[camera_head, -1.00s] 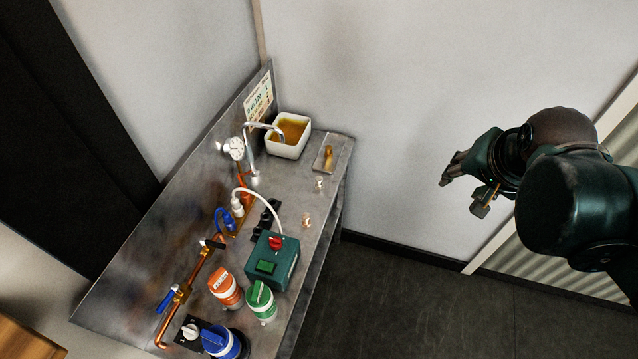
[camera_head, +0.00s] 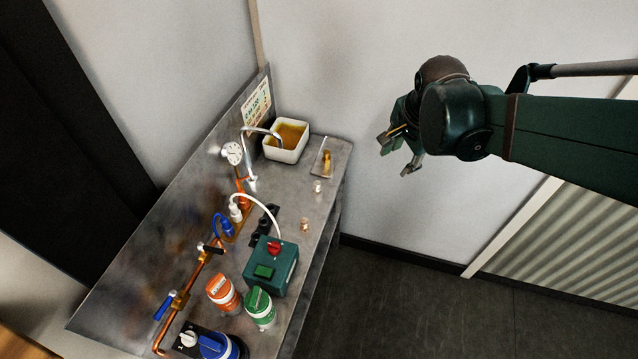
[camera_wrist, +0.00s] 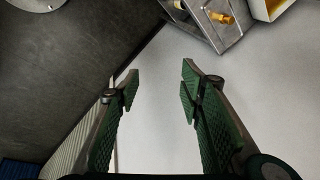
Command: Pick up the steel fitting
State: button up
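A small pale, shiny fitting (camera_head: 318,187), which looks like the steel one, stands on the metal bench (camera_head: 283,190) near its right edge. A small metal piece at the top of the wrist view (camera_wrist: 178,4) may be the same fitting, cut off by the frame. A second, copper-toned fitting (camera_head: 305,224) stands nearer on the bench. My gripper (camera_head: 396,155) is in the air to the right of the bench, apart from everything. In the wrist view my gripper (camera_wrist: 160,72) is open, with nothing between its fingers.
A small plate (camera_head: 319,169) holds a brass piece (camera_head: 327,157). A white tub (camera_head: 287,154) of amber liquid stands behind it. A green control box (camera_head: 271,268), orange bottle (camera_head: 222,291) and green bottle (camera_head: 259,306) stand on the near bench. The space right of the bench is free.

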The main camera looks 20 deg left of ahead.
jog(key=w+a+f+m+g, duration=0.1)
jog(key=w+a+f+m, duration=0.3)
jog(key=a+f, duration=0.6)
jog(key=m+g, duration=0.1)
jog(key=m, duration=0.2)
send_over(318, 184)
jog(key=shift+h, duration=0.4)
jog(key=f, duration=0.8)
jog(key=shift+s+d, duration=0.2)
jog(key=shift+s, duration=0.05)
jog(key=shift+f, duration=0.2)
jog(key=shift+w+f, duration=0.1)
jog(key=shift+f, duration=1.05)
jog(key=shift+f, duration=0.15)
jog(key=shift+w+a+f+b, duration=0.15)
jog(key=shift+f, duration=1.1)
jog(key=shift+w+a+f+b, duration=0.1)
jog(key=shift+f+b, duration=0.05)
jog(key=shift+f, duration=1.05)
